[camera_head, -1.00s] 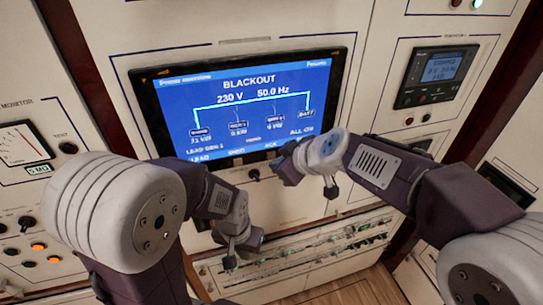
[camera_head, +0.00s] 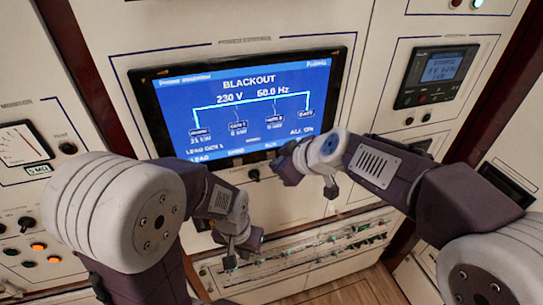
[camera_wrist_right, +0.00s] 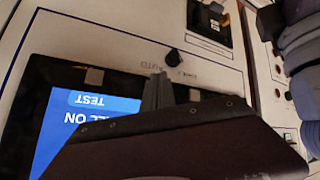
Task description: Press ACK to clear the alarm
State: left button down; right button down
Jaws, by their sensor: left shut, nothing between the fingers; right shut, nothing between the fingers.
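The display screen (camera_head: 235,105) on the panel reads BLACKOUT, 230 V and 50.0 Hz on blue. A row of labels runs along its lower edge; the ACK label (camera_head: 270,145) is small and blurred, just left of my right wrist. My left gripper (camera_head: 230,262) is shut and empty, low in front of the lower terminal strip. I cannot tell whether either touches the panel.
A small controller (camera_head: 436,75) is on the panel at the right. A meter (camera_head: 18,146) and several knobs and lit buttons are at the left. A black knob (camera_head: 254,174) sits under the screen. A terminal strip (camera_head: 345,238) runs low across the cabinet above the wooden floor.

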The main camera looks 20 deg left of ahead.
jog(key=shift+w, duration=0.1)
dwell(0.3)
jog(key=shift+w+a, duration=0.25)
jog(key=shift+w, duration=0.05)
jog(key=shift+w+a, duration=0.2)
jog(key=shift+w, duration=0.1)
dwell(0.9)
jog(key=shift+s+d+b, duration=0.45)
jog(key=shift+s+b, duration=0.25)
